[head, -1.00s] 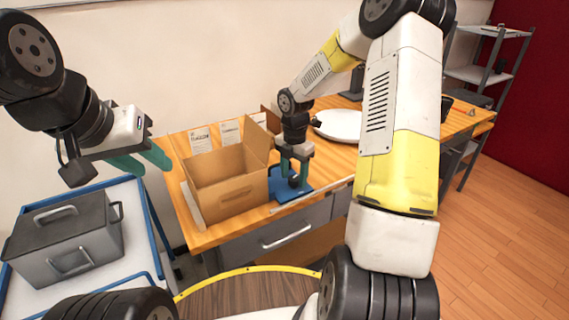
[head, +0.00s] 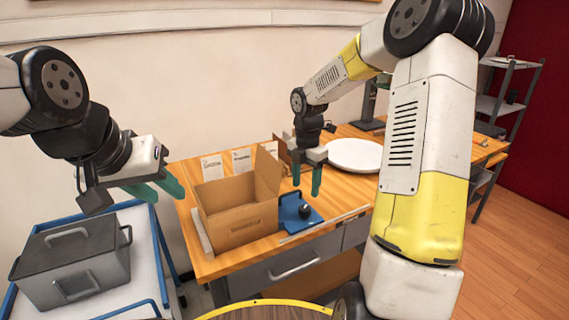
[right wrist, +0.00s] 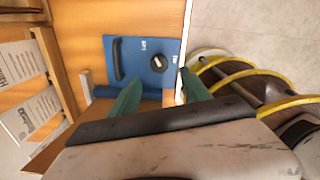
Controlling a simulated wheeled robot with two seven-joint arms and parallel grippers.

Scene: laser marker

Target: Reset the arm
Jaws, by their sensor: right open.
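My right gripper (head: 308,182) is open and empty. It hangs above the table, over the blue plate (head: 287,213) with a black knob (head: 305,211) on it. In the right wrist view its green fingers (right wrist: 160,97) are spread apart, and the blue plate (right wrist: 140,55) with its knob (right wrist: 158,63) and dark handle lies beyond them. My left gripper (head: 160,190) is at the left, in the air near the cart. Its green fingers appear apart with nothing between them.
An open cardboard box (head: 238,225) stands on the wooden table (head: 190,178), left of the blue plate. A round white disc (head: 354,155) lies behind to the right. A grey lidded case (head: 72,262) sits on the blue-edged cart (head: 148,245). Shelving (head: 508,105) stands at the far right.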

